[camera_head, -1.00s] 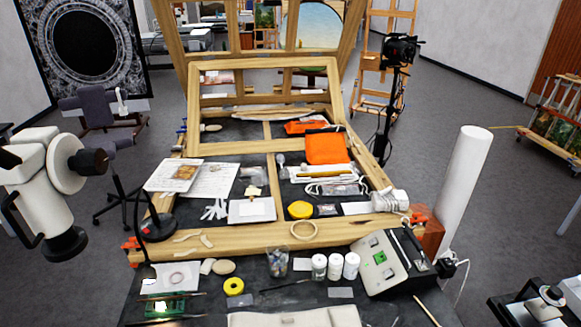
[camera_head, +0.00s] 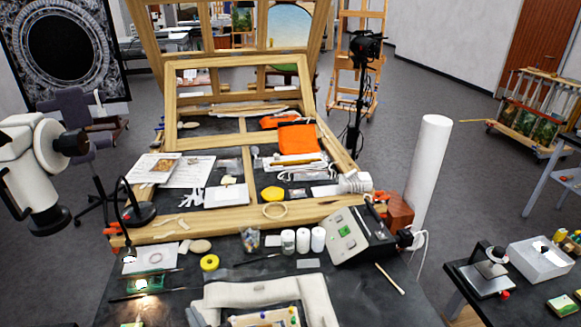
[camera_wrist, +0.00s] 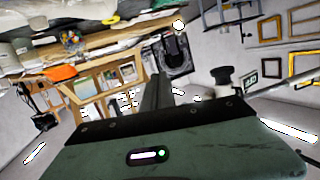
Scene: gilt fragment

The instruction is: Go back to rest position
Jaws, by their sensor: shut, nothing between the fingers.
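My gripper (camera_wrist: 157,94) shows in the wrist view as a dark, narrow pair of fingers, shut and empty, in front of my green-grey wrist housing. It points out into the room, clear of any object. The room looks strongly tilted in this view, with the workbench at the upper left.
The dark workbench (camera_head: 235,270) holds a wooden stretcher frame (camera_head: 210,220), an orange cloth (camera_head: 297,138), white jars (camera_head: 318,238) and a control box (camera_head: 357,236). A white roll (camera_head: 428,170) stands at its right. A side table (camera_head: 462,288) is at the lower right. Grey floor lies between them.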

